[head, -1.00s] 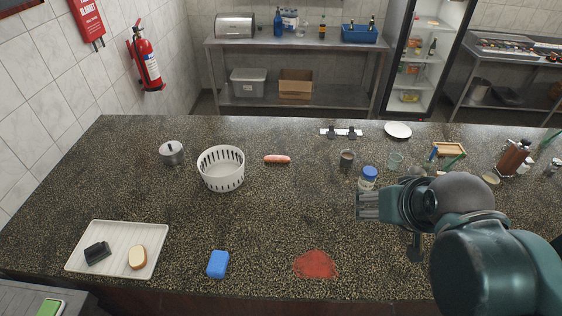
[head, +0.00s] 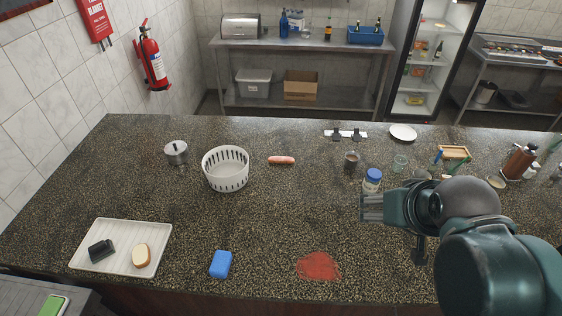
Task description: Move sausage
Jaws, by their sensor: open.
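The sausage (head: 281,160) is small and pinkish. It lies on the speckled counter (head: 130,190), just right of the white slotted basket (head: 226,170) and apart from it. My gripper (head: 366,207) is open and empty over the right half of the counter. It points left and is to the right of the sausage and nearer to me, with a clear gap between them. My arm hides part of the counter at the right.
A jar with a blue lid (head: 372,180) stands close behind my gripper. A dark cup (head: 352,161) and a glass (head: 400,163) are beyond it. A lidded pot (head: 175,152), tray (head: 153,264), blue sponge (head: 221,264) and red powder patch (head: 319,266) are elsewhere. The counter's middle is clear.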

